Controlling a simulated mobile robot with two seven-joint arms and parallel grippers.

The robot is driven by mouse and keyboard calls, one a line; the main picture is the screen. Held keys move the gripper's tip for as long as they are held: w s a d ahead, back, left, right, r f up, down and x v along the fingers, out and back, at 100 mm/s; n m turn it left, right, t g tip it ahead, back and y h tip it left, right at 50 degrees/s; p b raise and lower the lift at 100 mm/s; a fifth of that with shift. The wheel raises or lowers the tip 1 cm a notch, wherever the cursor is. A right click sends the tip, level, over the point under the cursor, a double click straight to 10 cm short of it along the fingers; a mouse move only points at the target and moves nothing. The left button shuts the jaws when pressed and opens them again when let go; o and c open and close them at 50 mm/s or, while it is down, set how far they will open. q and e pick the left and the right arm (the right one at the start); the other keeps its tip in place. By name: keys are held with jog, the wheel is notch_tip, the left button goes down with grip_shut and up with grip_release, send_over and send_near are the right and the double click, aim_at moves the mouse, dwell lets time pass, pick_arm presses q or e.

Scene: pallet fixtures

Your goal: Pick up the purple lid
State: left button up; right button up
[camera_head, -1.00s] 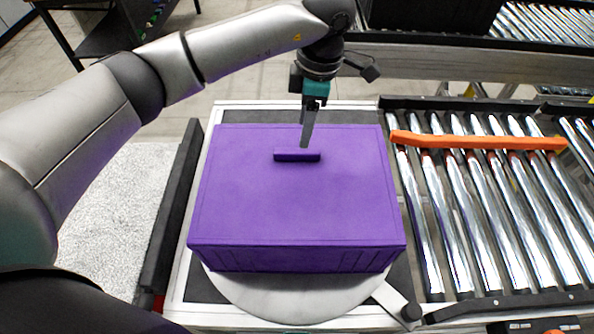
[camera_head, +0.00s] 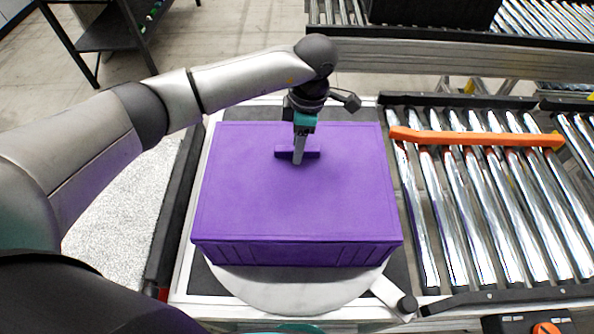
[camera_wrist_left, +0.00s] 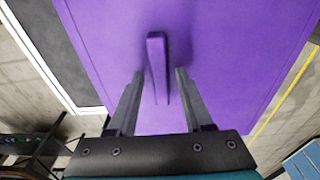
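The purple lid (camera_head: 295,200) covers the top of a purple box (camera_head: 298,253) standing on a round grey plate. The lid's raised handle bar (camera_head: 312,152) is near its far edge. My left gripper (camera_head: 298,160) points down at the handle and hides part of it. In the left wrist view the handle (camera_wrist_left: 157,60) lies between the two open fingers of my left gripper (camera_wrist_left: 158,85), with a gap on each side. The purple lid (camera_wrist_left: 220,40) fills much of that view. My right gripper is not in view.
A roller conveyor (camera_head: 480,210) lies to the right of the box, with an orange bar (camera_head: 475,138) across it. A dark rail (camera_head: 175,205) runs along the left. A metal beam and another conveyor are at the back.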

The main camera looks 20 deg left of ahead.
pick_arm(q)
grip_shut()
jog(key=shift+r, duration=0.1)
dwell(1.0)
